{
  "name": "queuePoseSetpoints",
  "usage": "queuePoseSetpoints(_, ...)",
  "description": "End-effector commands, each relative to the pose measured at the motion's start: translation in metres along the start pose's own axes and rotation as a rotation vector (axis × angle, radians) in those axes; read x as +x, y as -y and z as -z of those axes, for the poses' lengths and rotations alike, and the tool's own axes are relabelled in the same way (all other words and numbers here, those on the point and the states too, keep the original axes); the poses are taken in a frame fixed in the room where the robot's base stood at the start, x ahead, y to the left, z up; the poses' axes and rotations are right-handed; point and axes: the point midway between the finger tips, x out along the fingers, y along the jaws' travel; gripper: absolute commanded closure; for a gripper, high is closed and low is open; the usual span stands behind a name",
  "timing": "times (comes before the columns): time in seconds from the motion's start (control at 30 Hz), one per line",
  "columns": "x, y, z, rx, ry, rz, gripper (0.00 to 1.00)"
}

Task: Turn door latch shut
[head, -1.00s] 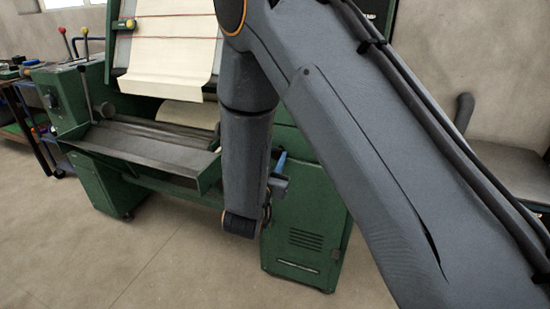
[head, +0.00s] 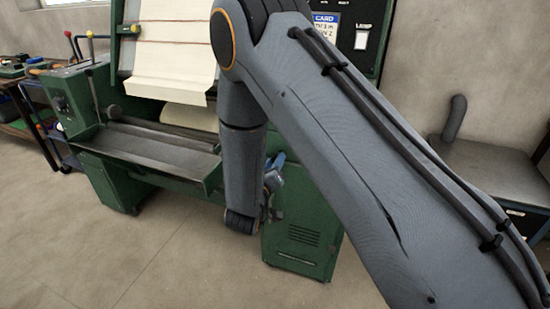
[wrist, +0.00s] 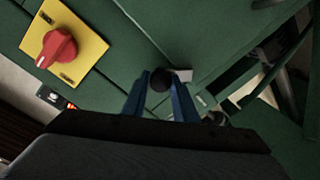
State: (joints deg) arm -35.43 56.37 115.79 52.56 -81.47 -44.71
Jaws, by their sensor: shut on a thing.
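In the wrist view, my gripper (wrist: 161,92) has its two blue fingers closed around a round black knob (wrist: 160,79), which looks like the latch handle. A small pale metal piece (wrist: 183,75) sits just right of the knob. The knob is on the green machine front (wrist: 190,35), where panel seams run close by. My arm hides the knob there. I cannot tell the latch's exact angle.
A red rotary switch (wrist: 60,46) on a yellow plate is left of the gripper in the wrist view. In the head view, cream cloth (head: 170,60) hangs on the machine above a grey trough (head: 150,140). The floor (head: 150,260) in front is clear.

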Motion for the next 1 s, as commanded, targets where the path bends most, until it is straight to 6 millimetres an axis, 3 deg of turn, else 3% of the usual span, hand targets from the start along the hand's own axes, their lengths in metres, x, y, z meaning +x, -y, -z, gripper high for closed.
queuePoseSetpoints(0.6, 0.0000, 0.0000, 0.0026, -0.543, 0.047, -0.008, 0.96)
queuePoseSetpoints(1.0, 0.0005, 0.0009, 0.0025, -0.724, 0.063, -0.011, 0.96)
